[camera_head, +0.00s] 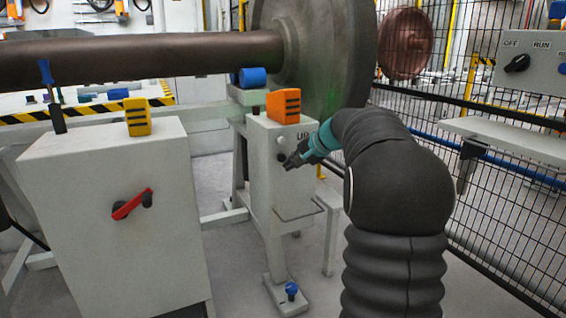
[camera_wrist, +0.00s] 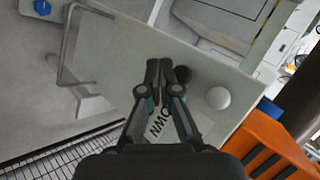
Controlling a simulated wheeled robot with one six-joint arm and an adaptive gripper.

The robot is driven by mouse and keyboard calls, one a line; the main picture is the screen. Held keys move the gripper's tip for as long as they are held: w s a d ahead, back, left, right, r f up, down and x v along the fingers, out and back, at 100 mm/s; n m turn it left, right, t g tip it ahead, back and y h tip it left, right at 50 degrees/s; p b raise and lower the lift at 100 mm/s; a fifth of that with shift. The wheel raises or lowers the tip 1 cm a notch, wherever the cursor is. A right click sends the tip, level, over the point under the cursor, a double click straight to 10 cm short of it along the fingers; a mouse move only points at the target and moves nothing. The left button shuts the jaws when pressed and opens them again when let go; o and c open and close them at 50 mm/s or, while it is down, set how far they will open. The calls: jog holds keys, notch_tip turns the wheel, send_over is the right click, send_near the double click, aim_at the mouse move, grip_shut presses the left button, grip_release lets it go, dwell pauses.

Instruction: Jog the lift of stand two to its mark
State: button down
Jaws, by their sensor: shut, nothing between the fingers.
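A pale grey stand (camera_head: 264,185) carries a white button (camera_head: 280,141) with a black button just below it, beside the letters "UP". My gripper (camera_head: 290,163) is shut and empty, with its tips in front of the stand's face by the black button. In the wrist view the shut fingertips (camera_wrist: 166,70) lie over or close to the black button (camera_wrist: 183,74); I cannot tell if they touch. The white button (camera_wrist: 218,97) and partly covered lettering also show there. A blue roller (camera_head: 252,77) sits atop the stand's support, beneath the wheelset axle (camera_head: 140,60). I cannot make out a lift mark.
An orange block (camera_head: 283,106) sits on the stand's top, and a wire loop handle (camera_wrist: 70,50) juts from its face. A grey cabinet (camera_head: 120,220) with a red lever (camera_head: 131,204) stands left. Mesh fence (camera_head: 480,190) and an OFF/RUN switch box (camera_head: 530,72) are at right.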

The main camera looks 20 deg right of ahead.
jog(key=shift+s+b, duration=0.65)
jog(key=shift+s, duration=1.05)
jog(key=s+a+f+n+g+h+p, duration=0.1)
jog(key=s+a+f+n+g+h, duration=0.2)
jog(key=s+f, duration=0.7)
jog(key=s+a+r+n+p, duration=0.2)
jog(key=s+a, duration=0.3)
jog(key=s, duration=0.3)
jog(key=s+a+r+n+p, duration=0.2)
jog(key=s+a, duration=0.4)
jog(key=s, duration=0.3)
jog(key=s+a+r+n+h+p, duration=0.1)
jog(key=s+a+r+n+p, duration=0.1)
jog(key=s+a, duration=0.3)
jog(key=s+n+p, duration=0.1)
jog(key=s, duration=0.2)
jog(key=shift+s+a+r+n, duration=0.2)
jog(key=shift+s+r+n, duration=0.1)
jog(key=shift+r, duration=0.05)
